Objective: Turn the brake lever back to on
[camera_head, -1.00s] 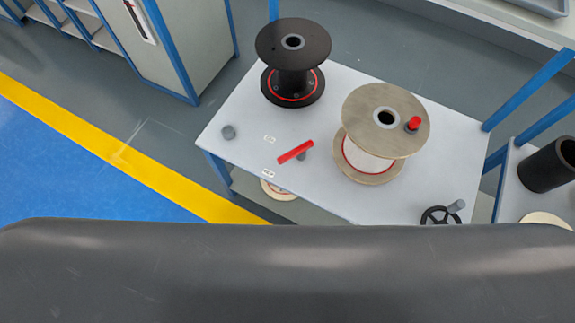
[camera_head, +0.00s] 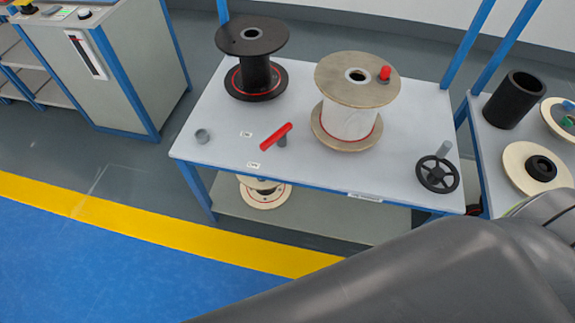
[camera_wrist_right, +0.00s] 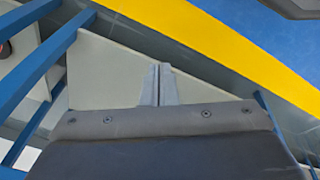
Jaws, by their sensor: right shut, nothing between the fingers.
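The red brake lever (camera_head: 276,137) sits on a short grey post on the white table (camera_head: 215,118), in the head view. It lies slantwise, its right end pointing up and back, beside two small labels (camera_head: 254,165). My right gripper (camera_wrist_right: 158,68) shows in the right wrist view with its two grey fingers shut together and nothing between them. It is over a pale surface and blue frame bars, away from the lever. My left gripper is in neither view. A large dark arm link of mine fills the lower right of the head view.
A black spool (camera_head: 253,75) and a wooden spool (camera_head: 357,85) with a red knob stand behind the lever. A black handwheel (camera_head: 438,174) is at the table's right. A side table with a black cylinder (camera_head: 514,100) stands further right. Blue posts rise behind.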

